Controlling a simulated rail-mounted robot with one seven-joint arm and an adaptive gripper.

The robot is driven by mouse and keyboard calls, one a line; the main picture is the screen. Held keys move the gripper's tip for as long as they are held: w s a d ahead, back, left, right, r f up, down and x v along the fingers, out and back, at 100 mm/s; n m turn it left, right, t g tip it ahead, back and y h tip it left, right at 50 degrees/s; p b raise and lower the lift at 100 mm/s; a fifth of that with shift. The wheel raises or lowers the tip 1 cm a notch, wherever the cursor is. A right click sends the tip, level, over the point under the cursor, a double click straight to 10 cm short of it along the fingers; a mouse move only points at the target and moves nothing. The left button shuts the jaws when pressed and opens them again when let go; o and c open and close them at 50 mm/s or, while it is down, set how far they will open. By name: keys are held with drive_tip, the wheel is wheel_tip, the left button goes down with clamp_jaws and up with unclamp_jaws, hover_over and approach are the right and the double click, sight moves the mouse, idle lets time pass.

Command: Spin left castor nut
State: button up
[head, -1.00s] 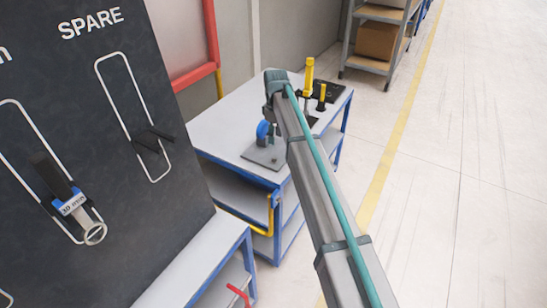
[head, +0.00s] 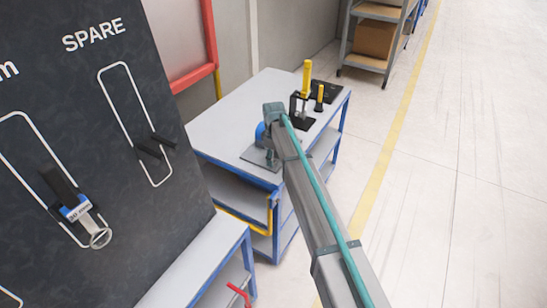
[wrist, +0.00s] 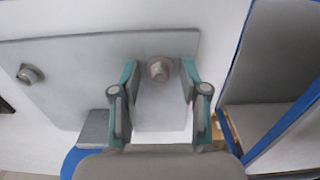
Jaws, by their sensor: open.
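The grey castor plate (wrist: 70,50) fills much of the wrist view, and in the head view it lies at the near end of the cart top (head: 248,153). A nut (wrist: 159,69) on it sits between the fingertips of my gripper (wrist: 160,80), which is open; I cannot tell whether either finger touches it. A second nut (wrist: 29,75) is on the plate further left in the wrist view. A blue wheel (wrist: 75,160) is partly hidden at the lower left; it also shows beside my arm in the head view (head: 260,131). My arm hides the nuts in the head view.
Yellow-handled tools (head: 306,80) stand on black bases at the cart's far end. A shelf (head: 370,43) stands behind. The floor at right is clear.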

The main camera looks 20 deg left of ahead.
clamp_jaws()
drive_tip(key=shift+m, duration=0.4)
drive_tip(key=m+b, duration=0.2)
drive_tip(key=m, duration=0.2)
drive_tip(key=shift+a+m, duration=0.1)
drive_tip(key=shift+m, duration=0.2)
drive_tip(key=m+b, duration=0.1)
drive_tip(key=m, duration=0.5)
drive_tip(key=shift+s+a, duration=0.1)
drive_tip(key=shift+m, duration=0.3)
unclamp_jaws()
